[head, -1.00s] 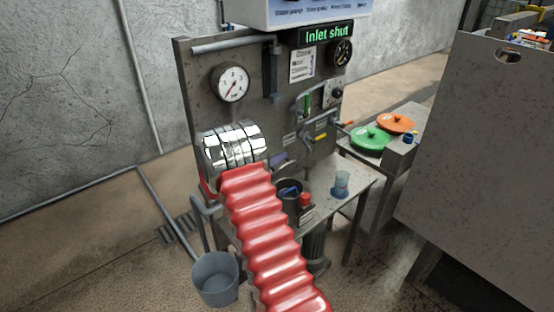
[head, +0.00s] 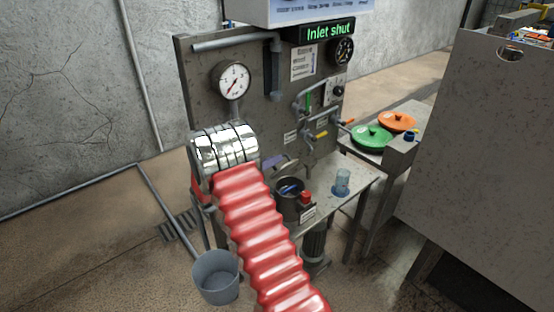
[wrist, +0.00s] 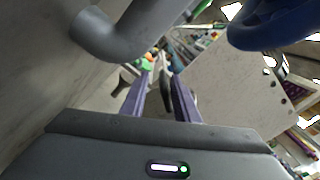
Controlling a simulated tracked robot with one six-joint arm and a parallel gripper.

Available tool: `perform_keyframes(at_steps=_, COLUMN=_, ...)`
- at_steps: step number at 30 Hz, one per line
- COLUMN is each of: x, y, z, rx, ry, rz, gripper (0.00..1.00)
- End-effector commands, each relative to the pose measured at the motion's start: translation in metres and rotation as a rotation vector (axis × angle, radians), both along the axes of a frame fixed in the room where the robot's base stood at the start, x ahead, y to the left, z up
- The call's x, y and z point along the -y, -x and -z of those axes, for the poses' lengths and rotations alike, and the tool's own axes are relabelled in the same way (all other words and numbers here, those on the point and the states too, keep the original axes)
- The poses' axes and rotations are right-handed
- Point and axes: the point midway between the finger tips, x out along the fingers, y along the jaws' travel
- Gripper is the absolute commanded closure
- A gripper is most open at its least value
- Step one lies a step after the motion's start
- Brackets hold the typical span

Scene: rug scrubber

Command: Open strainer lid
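The strainer (head: 291,207) is a dark round pot on the bench at the machine's front. Its top stands open and blue matter shows inside. A grey lid (head: 288,167) stands tilted up behind its rim. My gripper (wrist: 163,74) has two purple fingers, apart, with background visible between them. A dark thing (wrist: 166,92) lies between them near the right finger; I cannot tell if it is the lid. In the head view a purple finger shows beside the lid, and my chrome wrist and red sleeve hide the rest.
A blue cup (head: 342,182) stands on the bench right of the strainer. A grey bucket (head: 215,278) is on the floor. A gauge (head: 231,80) and pipes are on the panel. The sign (head: 328,33) reads "Inlet shut". Green (head: 372,138) and orange (head: 397,121) lids lie on the right table.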

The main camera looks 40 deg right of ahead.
Motion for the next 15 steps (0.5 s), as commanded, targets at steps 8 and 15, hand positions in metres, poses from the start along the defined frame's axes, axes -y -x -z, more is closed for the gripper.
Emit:
perform_keyframes(at_steps=8, x=-0.051, y=0.000, z=0.001, rx=-0.001, ry=0.000, rz=-0.002, gripper=0.72)
perform_keyframes(at_steps=15, x=-0.089, y=0.000, z=0.002, rx=-0.001, ry=-0.001, rz=-0.002, gripper=0.72)
